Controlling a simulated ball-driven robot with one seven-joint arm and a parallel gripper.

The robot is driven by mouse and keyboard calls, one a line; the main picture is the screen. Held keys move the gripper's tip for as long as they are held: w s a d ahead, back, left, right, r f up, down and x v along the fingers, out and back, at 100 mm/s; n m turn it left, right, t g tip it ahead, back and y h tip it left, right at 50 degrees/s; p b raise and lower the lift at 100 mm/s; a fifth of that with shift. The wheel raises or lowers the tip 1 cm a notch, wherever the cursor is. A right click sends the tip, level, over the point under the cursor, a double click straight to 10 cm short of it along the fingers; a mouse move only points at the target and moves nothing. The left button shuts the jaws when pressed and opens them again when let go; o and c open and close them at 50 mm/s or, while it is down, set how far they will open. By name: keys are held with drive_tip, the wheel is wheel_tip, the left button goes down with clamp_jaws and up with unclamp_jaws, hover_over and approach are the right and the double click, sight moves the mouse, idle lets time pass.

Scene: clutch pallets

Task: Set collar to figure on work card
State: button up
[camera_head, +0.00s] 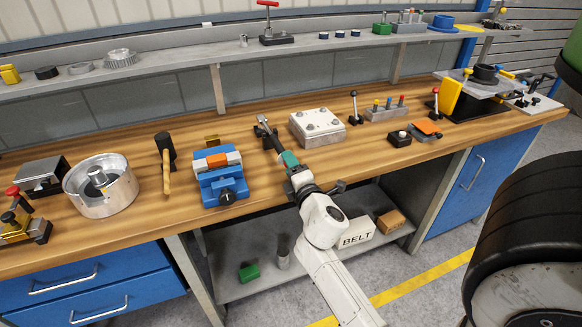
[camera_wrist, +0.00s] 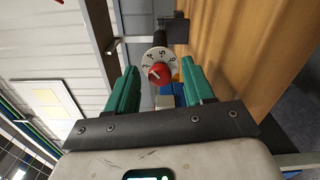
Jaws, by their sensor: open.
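A round pale dial collar (camera_wrist: 152,61), with dark figures around its face and a red piece at its middle, sits at the end of a dark shaft (camera_wrist: 160,39) in the wrist view. Figures from 3 to 6 seem to show on it. My gripper (camera_wrist: 159,74) is open, its green fingers either side of the line to the dial, with no contact visible. In the head view my gripper (camera_head: 284,156) is over the bench by a dark grey tool (camera_head: 267,135). I cannot make out a work card or its figure for certain.
A blue vise (camera_head: 222,186) with an orange piece stands left of my gripper. A bolted pale block (camera_head: 316,126) is close on the right. A hammer (camera_head: 166,165) and a round metal housing (camera_head: 120,193) are further left. A pale sheet (camera_wrist: 46,106) shows in the wrist view.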

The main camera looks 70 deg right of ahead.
drive_tip(key=b+v, duration=0.4)
drive_tip(key=v, duration=0.6)
drive_tip(key=shift+s+a, duration=0.2)
drive_tip(key=shift+a, duration=0.1)
drive_tip(key=a+f+m+g+y, duration=0.65)
drive_tip(key=f+m, duration=0.25)
drive_tip(key=f, duration=0.4)
drive_tip(key=s+a+f+g+y, duration=0.2)
drive_tip(key=a+f+y, duration=0.1)
drive_tip(key=a, duration=0.5)
drive_tip(key=s+a+f+m+g+y, duration=0.1)
drive_tip(key=a+f+y, duration=0.3)
drive_tip(key=a, duration=0.5)
drive_tip(key=shift+s+a+m+g, duration=0.2)
drive_tip(key=shift+s+m+g, duration=0.1)
drive_tip(key=shift+s+g, duration=0.45)
